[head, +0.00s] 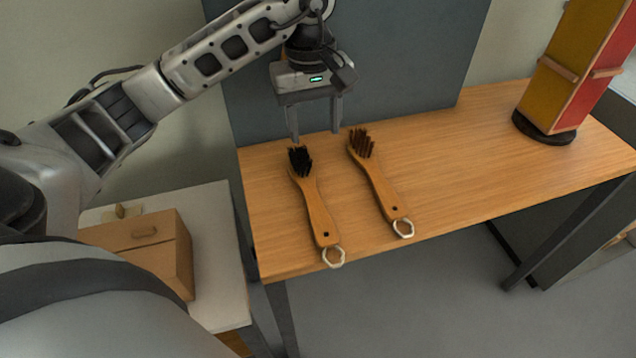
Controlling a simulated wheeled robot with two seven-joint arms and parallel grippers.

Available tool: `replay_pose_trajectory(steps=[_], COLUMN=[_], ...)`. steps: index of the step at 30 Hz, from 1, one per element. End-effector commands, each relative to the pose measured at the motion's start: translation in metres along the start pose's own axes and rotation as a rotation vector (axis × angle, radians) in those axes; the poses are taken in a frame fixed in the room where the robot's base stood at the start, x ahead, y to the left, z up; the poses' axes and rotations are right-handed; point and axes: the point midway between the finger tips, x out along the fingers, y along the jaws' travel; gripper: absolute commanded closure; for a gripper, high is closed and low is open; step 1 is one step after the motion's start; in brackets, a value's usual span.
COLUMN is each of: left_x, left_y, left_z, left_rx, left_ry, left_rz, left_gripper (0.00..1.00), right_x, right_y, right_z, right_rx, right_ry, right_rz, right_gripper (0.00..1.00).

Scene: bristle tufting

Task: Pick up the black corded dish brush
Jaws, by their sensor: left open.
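A wooden dish brush with black bristles (300,160) lies on the wooden table, its handle (317,210) running toward the front edge. A pale cord loop (333,257) hangs at its handle end. To its right lies a similar brush with brown bristles (362,143) and its own cord loop (403,228). My left gripper (315,136) points down, open and empty, near the bristle ends of both brushes. How high it is above the table is hard to tell. My right gripper is not in view.
The wooden table (470,160) is clear to the right of the brushes. A dark panel (400,60) stands behind it. A red and yellow tower (575,70) on a dark base stands at the back right. A wooden box (155,250) sits on a lower white surface at left.

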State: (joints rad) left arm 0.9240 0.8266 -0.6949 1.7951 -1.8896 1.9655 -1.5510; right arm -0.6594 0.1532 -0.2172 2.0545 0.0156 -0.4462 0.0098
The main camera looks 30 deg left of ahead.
Motion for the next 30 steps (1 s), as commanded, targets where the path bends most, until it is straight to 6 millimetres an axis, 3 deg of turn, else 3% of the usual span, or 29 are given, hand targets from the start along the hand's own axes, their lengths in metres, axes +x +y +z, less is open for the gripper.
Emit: replay_pose_trajectory(steps=[4, 15, 25, 30], left_x=[0.007, 0.082, 0.11, 0.137], left_y=[-0.008, -0.01, -0.012, -0.015], left_z=[-0.011, -0.012, -0.011, -0.01], left_rx=[0.007, 0.007, 0.007, 0.006], left_ry=[0.045, 0.039, 0.039, 0.037], left_rz=[-0.037, -0.033, -0.033, -0.032], left_gripper=[0.48, 0.48, 0.48, 0.48], right_x=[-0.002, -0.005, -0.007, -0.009], right_y=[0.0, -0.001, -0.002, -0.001], right_z=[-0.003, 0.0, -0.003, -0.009], right_rx=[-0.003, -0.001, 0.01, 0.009], right_ry=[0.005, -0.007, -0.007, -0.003], right_rz=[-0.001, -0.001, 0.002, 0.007], right_gripper=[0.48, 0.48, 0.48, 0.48])
